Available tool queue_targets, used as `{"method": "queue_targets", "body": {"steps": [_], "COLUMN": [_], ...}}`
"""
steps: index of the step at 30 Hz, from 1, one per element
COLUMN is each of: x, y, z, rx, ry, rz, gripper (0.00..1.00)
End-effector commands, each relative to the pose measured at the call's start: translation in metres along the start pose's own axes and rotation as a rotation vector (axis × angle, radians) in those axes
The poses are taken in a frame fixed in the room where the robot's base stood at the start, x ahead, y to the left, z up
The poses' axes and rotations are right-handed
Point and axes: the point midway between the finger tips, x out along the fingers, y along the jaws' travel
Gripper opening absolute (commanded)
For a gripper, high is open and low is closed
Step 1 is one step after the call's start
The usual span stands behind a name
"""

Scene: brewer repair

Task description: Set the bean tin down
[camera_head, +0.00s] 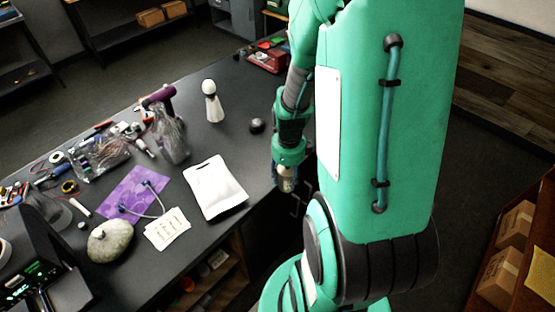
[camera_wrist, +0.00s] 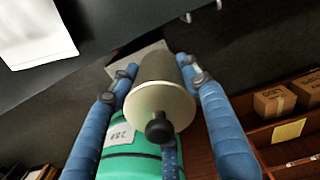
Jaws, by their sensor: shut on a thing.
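In the head view my gripper (camera_head: 287,180) hangs at the right edge of the dark worktable (camera_head: 185,262), and the tin there is small and mostly hidden. In the wrist view the table edge runs to the left of and behind the tin. I cannot tell the tin's height relative to the tabletop.
A white pouch (camera_head: 216,188) lies near the table edge, left of my gripper. A dark round knob-like object (camera_head: 257,125) and a white bottle-like object (camera_head: 212,101) stand farther back. Bare tabletop lies between them and the pouch. Shelves with cardboard boxes (camera_head: 515,224) stand right.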

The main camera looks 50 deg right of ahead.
Motion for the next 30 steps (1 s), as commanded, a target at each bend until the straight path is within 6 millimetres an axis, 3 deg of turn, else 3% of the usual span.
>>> {"method": "queue_targets", "body": {"steps": [8, 30], "x": [0.003, 0.013], "y": [-0.018, -0.111], "z": [0.014, 0.083], "rx": [0.000, 0.000], "ry": [0.000, 0.000], "rz": [0.000, -0.001], "gripper": [0.15, 0.15]}}
